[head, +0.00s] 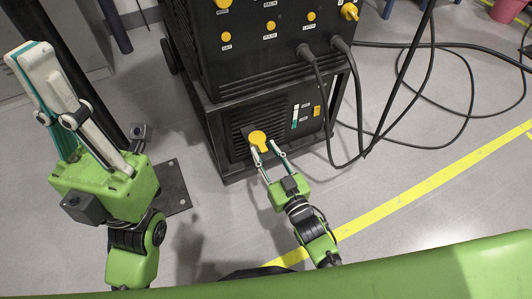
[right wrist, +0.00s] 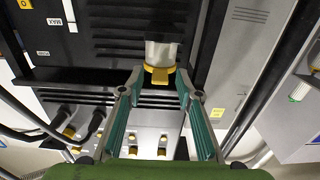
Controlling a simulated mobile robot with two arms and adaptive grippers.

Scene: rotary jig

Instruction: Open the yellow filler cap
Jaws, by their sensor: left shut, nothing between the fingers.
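The yellow filler cap (head: 257,138) sits on the front of the lower black unit, over its slotted grille. In the right wrist view the cap (right wrist: 160,73) shows as a yellow bar on a pale round neck. My right gripper (head: 267,149) is open in front of it. In the right wrist view the fingertips of my right gripper (right wrist: 159,76) stand either side of the cap, with visible gaps; it does not grip it. My left gripper (head: 30,58) is shut and empty, raised at the far left, away from the machine.
The black machine (head: 262,75) has several yellow knobs and two thick plugged cables (head: 350,90) right of the cap. Loose cables (head: 470,95) lie on the floor at right. A white level gauge (head: 295,117) is beside the grille. The floor in front is clear, with a yellow line (head: 420,183).

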